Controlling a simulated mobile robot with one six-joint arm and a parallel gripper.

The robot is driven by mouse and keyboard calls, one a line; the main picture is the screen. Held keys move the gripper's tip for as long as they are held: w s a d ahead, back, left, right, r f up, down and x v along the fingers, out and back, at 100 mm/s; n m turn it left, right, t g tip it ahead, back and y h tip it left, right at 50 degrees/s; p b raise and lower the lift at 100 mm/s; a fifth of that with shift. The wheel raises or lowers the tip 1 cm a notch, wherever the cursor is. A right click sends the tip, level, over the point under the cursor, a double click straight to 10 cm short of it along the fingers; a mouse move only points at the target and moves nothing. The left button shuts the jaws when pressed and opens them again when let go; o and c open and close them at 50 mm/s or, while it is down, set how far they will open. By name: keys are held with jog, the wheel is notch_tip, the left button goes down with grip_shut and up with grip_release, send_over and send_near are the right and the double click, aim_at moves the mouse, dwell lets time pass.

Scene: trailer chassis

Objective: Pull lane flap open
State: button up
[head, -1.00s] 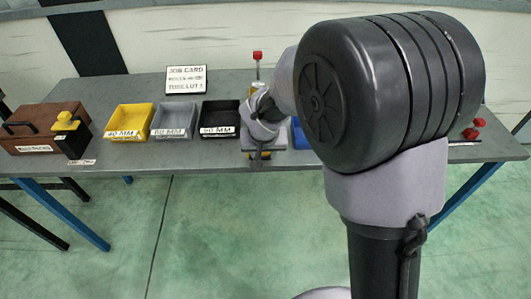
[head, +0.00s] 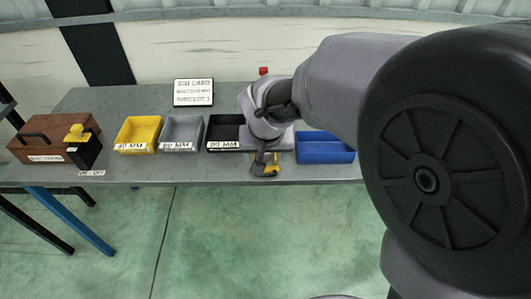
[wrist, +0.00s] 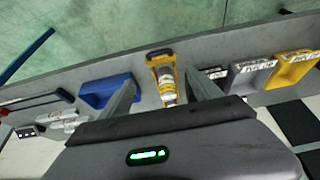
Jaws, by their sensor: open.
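In the wrist view my gripper (wrist: 160,80) is open, its two fingers apart above the bench. A yellow device with a pale, labelled middle (wrist: 166,82) shows between the fingers, on the bench beyond them; no contact is visible. In the head view my gripper (head: 262,140) is over the bench between the black bin and the blue bin. A yellow and dark part of the device (head: 265,168) shows just below it at the front edge. My wrist and forearm hide the rest. I cannot make out which part is the lane flap.
Yellow (head: 138,134), grey (head: 181,134) and black (head: 225,133) labelled bins stand left of my gripper, a blue bin (head: 325,150) right. A job card (head: 193,92) stands behind. A brown box (head: 50,138) and a black-yellow object (head: 82,147) are far left.

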aim_at(265, 174)
jog(key=p+v, duration=0.1)
jog(key=v, duration=0.3)
jog(key=shift+s+r, duration=0.15)
jog(key=shift+r, duration=0.15)
jog(key=shift+w+f, duration=0.15)
jog(key=shift+w, duration=0.1)
jog(key=shift+c, duration=1.3)
jog(key=w+f, duration=0.1)
jog(key=w, duration=0.1)
jog(key=w+f, duration=0.2)
jog(key=shift+w+f, duration=0.15)
jog(key=shift+w, duration=0.25)
jog(key=c, duration=1.1)
jog(key=b+x, duration=0.1)
jog(key=x, duration=0.1)
jog(key=b+x, duration=0.1)
jog(key=x, duration=0.2)
jog(key=b+x, duration=0.1)
jog(key=x, duration=0.2)
jog(key=shift+s+f, duration=0.2)
jog(key=shift+f, duration=0.1)
grip_shut()
jog(key=f+b, duration=0.1)
jog(key=s+f, duration=0.1)
jog(key=f, duration=0.1)
jog(key=shift+f+b, duration=0.25)
jog(key=shift+b, duration=0.15)
jog(key=shift+s+f, duration=0.15)
jog(key=shift+f, duration=0.15)
